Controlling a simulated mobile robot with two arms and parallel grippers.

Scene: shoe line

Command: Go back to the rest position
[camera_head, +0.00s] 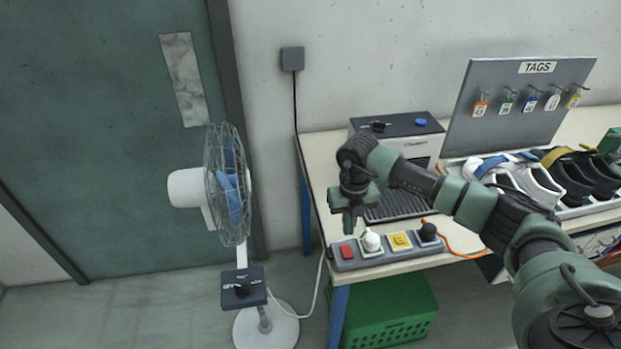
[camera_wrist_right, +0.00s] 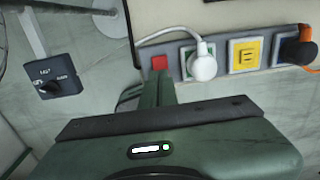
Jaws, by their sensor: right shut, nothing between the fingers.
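My right gripper (camera_head: 350,220) hangs from the arm that comes in from the right in the head view. It is shut and empty, just above the back left end of the power strip (camera_head: 385,262). In the right wrist view its shut fingers (camera_wrist_right: 158,88) point at the red switch (camera_wrist_right: 160,63) on the strip. I cannot tell whether they touch it. A white plug (camera_head: 371,240) and a black plug (camera_head: 428,232) sit in the strip, with a yellow socket cover (camera_head: 400,240) between them. My left gripper is not in view.
A standing fan (camera_head: 228,185) with a control box (camera_head: 243,288) stands left of the table (camera_head: 322,160). A grey machine (camera_head: 398,135), a tag board (camera_head: 515,105) and several shoes (camera_head: 530,180) are on the table. A green crate (camera_head: 385,315) sits below it.

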